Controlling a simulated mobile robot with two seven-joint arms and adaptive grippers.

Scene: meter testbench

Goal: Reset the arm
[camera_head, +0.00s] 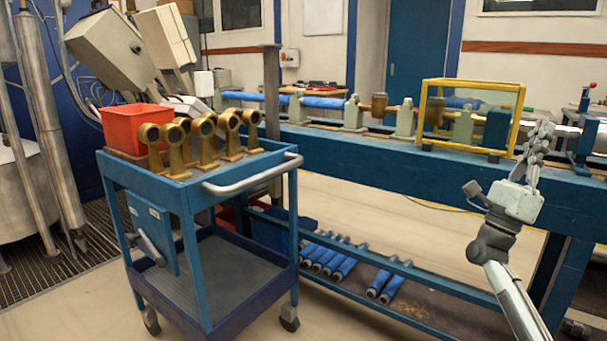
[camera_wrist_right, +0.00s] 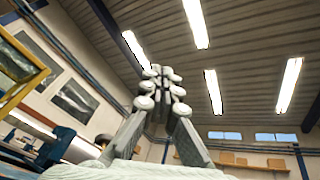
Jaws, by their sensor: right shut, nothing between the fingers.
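My right gripper (camera_head: 541,130) is raised at the right of the head view, in front of the long blue bench. Its fingers point up and are closed together with nothing between them. In the right wrist view the same gripper (camera_wrist_right: 160,75) shows its fingertips meeting against the ceiling and its lamps. My left gripper is in neither view.
A blue cart (camera_head: 240,180) stands at the left with several brass meters (camera_head: 205,140) and a red bin (camera_head: 135,128) on top. The blue bench (camera_head: 380,157) carries a yellow frame (camera_head: 421,110). Several blue tubes (camera_head: 340,268) lie on its lower shelf. Bare floor shows at the front.

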